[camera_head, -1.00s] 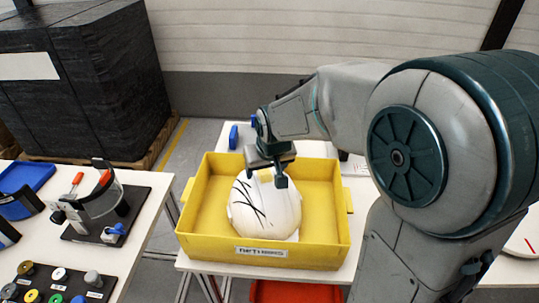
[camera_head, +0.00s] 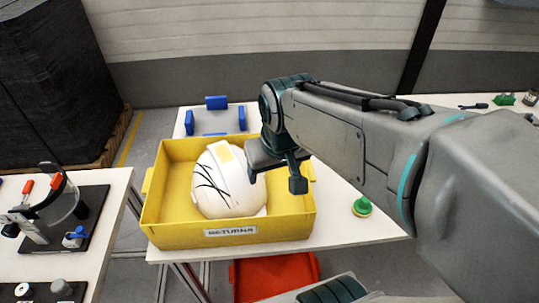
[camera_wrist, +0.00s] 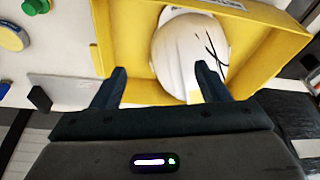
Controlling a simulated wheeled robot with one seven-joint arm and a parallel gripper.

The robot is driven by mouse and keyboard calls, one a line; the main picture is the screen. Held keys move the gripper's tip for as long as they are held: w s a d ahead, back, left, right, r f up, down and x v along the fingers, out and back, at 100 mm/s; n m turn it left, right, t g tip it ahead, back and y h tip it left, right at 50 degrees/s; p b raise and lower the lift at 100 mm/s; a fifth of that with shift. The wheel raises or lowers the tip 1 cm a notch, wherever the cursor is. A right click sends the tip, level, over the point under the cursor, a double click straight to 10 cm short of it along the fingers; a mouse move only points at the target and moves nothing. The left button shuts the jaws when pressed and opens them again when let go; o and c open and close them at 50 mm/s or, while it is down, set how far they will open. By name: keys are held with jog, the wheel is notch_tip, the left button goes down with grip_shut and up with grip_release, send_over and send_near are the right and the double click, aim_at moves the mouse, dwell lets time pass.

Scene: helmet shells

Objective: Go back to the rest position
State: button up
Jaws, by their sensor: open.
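A white helmet shell (camera_head: 226,190) with black streaks lies in a yellow bin (camera_head: 166,235) on a white table. My gripper (camera_head: 291,176) hangs over the right part of the bin, to the right of the shell, and is apart from it. In the wrist view my gripper's fingers (camera_wrist: 160,78) are spread with nothing between them. The shell (camera_wrist: 190,55) shows in the bin (camera_wrist: 285,45) beyond the fingertips there.
A green-topped object (camera_head: 362,206) stands on the table to the right. Blue blocks (camera_head: 215,103) stand behind the bin. A red container (camera_head: 275,272) is below the table. A fixture (camera_head: 50,220) stands on the left table.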

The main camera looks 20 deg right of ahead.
jog(key=shift+m, duration=0.3)
jog(key=s, duration=0.1)
jog(key=s+d+f, duration=0.1)
jog(key=s, duration=0.1)
jog(key=s+f, duration=0.1)
jog(key=shift+s+d+f, duration=0.15)
jog(key=shift+d+f, duration=0.05)
jog(key=shift+d, duration=0.2)
dwell(0.4)
